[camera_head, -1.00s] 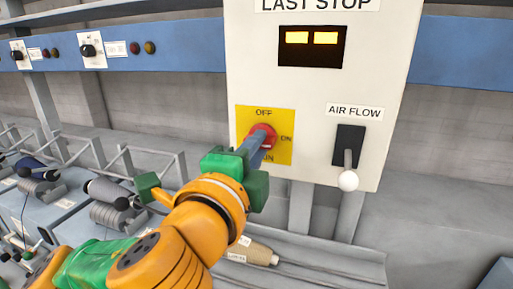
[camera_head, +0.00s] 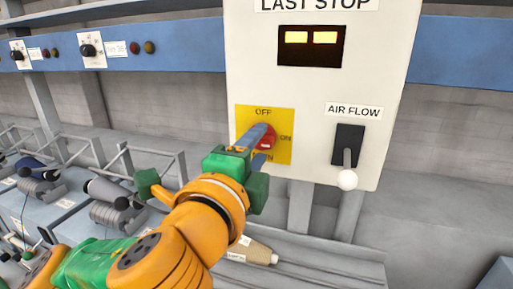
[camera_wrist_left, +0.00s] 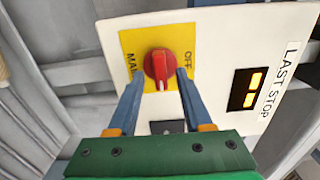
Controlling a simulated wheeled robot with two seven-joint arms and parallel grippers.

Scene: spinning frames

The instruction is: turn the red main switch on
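The red main switch (camera_head: 268,138) is a round knob on a yellow plate (camera_head: 284,117) marked OFF at the top and ON at the right. In the left wrist view the red knob (camera_wrist_left: 158,68) has a raised grip, and its white mark points down the picture, towards the plate's ON side. My left gripper (camera_head: 257,146) is at the knob. In the wrist view its two blue fingers (camera_wrist_left: 159,76) stand apart on either side of the knob, with narrow gaps seen. The fingers partly hide the knob and the MAIN lettering in the head view. My right gripper is not in view.
The white panel (camera_head: 378,75) carries a lit yellow display (camera_head: 312,46) and an AIR FLOW lever (camera_head: 348,165) right of the switch. A blue rail (camera_head: 180,46) with smaller knobs runs left. Spools and a cone lie on the machine below.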

